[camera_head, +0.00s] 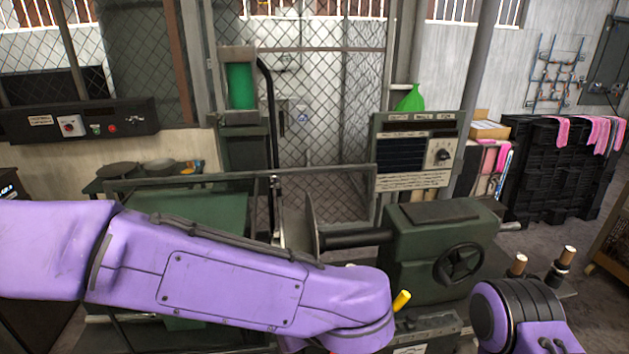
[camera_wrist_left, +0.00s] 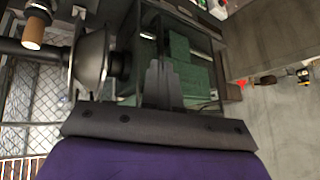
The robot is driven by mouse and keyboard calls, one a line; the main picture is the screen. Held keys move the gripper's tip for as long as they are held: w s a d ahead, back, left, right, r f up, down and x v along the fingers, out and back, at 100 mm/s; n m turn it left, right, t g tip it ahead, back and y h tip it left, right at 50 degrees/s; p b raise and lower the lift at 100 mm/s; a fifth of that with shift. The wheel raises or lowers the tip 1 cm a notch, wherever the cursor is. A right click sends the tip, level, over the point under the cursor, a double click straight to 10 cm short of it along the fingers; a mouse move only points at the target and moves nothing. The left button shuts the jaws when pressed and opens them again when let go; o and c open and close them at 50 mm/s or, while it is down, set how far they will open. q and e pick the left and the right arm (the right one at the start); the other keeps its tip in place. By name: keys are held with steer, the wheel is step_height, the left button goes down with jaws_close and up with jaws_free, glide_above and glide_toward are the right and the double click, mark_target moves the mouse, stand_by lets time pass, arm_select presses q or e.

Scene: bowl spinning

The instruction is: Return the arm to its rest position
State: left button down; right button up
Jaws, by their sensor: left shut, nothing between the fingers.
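My left arm (camera_head: 230,270), purple, reaches in from the left across the front of the spinning lathe. Its gripper is hidden in the head view. In the left wrist view my left gripper (camera_wrist_left: 158,66) is shut and empty, its dark fingers together in front of the green lathe body. The green lathe headstock (camera_head: 425,255) has a black handwheel and a shaft to its left. A round metal disc (camera_head: 312,225) is on that shaft, standing on edge, and it also shows in the left wrist view (camera_wrist_left: 90,60). Part of my right arm (camera_head: 520,315) shows at the lower right; its gripper is out of view.
A yellow handle (camera_head: 401,300) sticks up close to the left arm's end. Wooden-tipped levers (camera_head: 519,265) stand right of the lathe. A control box (camera_head: 416,150) is behind it. A wire fence (camera_head: 330,100) closes the back. Black crates (camera_head: 560,170) stand at the right.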

arm_select(q)
steer(key=w+a+f+n+t+b, duration=0.2)
steer(key=w+a+f+n+t, duration=0.2)
steer(key=w+f, duration=0.25)
steer(key=s+a+f+h+b, duration=0.15)
steer(key=a+f, duration=0.25)
steer(key=f, duration=0.7)
steer(key=s+a+f+h+b, duration=0.1)
steer(key=s+a+f+b, duration=0.2)
steer(key=f, duration=0.8)
steer(key=s+a+f+m+g+b, duration=0.1)
steer(key=s+a+f+g+b, duration=0.2)
steer(key=s+a+f, duration=0.4)
steer(key=s+a+f+m+g+b, duration=0.2)
steer(key=s+a+f, duration=0.6)
steer(key=s+f, duration=0.5)
steer(key=shift+s+f+g+y+b, duration=0.15)
steer(key=shift+s+g+y+b, duration=0.3)
steer(key=shift+s, duration=0.55)
